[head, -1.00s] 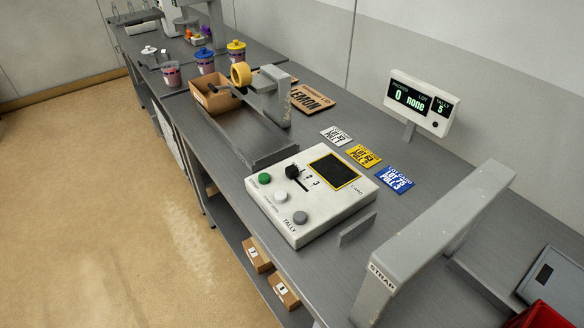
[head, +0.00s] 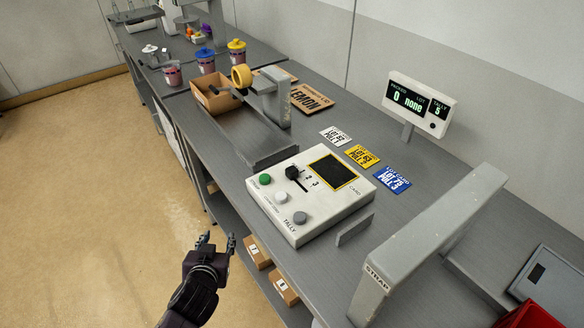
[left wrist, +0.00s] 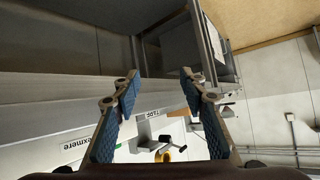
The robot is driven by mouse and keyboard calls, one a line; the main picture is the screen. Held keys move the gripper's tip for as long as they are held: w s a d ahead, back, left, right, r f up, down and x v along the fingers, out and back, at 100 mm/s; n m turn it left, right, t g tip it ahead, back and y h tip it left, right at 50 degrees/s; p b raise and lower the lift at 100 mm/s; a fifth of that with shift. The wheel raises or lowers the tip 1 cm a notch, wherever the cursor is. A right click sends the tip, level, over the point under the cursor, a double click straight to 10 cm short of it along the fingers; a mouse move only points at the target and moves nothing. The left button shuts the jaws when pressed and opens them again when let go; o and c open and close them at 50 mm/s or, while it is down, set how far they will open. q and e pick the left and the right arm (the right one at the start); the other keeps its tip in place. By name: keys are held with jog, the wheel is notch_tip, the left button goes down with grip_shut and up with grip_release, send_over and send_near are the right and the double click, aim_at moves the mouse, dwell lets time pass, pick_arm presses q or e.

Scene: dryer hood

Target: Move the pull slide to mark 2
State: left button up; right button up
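The pull slide (head: 292,173) is a black knob on a dark slot in the white control box (head: 330,215) on the bench. The knob sits at the far end of its slot, beside the top of the scale. The marks 2 and 3 are printed to its right, nearer the front end of the slot. My left gripper (head: 217,239) is open and empty, off the front edge of the bench, left of and apart from the box. Its two blue-padded fingers stand wide apart in the left wrist view (left wrist: 160,92). My right gripper is not in view.
The box carries a green button (head: 265,180), white and grey buttons, and a dark screen. A grey strap arch (head: 430,235) stands at right, a taping frame (head: 270,105) behind left. Lot cards (head: 362,156) lie behind the box. Cartons (head: 257,252) sit on the lower shelf.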

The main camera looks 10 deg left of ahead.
pick_arm(q)
jog(key=w+d+r+m+t+h, duration=0.1)
jog(key=w+d+r+t+h, duration=0.15)
jog(key=w+r+t, duration=0.65)
notch_tip(320, 180, up, 12)
jog(key=m+g+h, duration=0.6)
jog(key=m+h, duration=0.2)
jog(key=h, duration=0.3)
send_over(291, 170)
jog(key=d+v, duration=0.1)
jog(key=v, duration=0.5)
jog(key=f+g, duration=0.1)
jog(key=f, duration=0.1)
jog(key=a+f+g, duration=0.1)
jog(key=f+g, duration=0.1)
jog(key=a+f+m+g+y, duration=0.1)
jog(key=f, duration=0.1)
jog(key=shift+f, duration=0.1)
jog(key=shift+w+a+f+g, duration=0.1)
jog(key=shift+f+g, duration=0.15)
jog(key=shift+g, duration=0.05)
jog(key=shift+w+f+p, duration=0.15)
jog(key=shift+p, duration=0.15)
jog(key=x, duration=0.7)
jog(key=shift+c, duration=0.3)
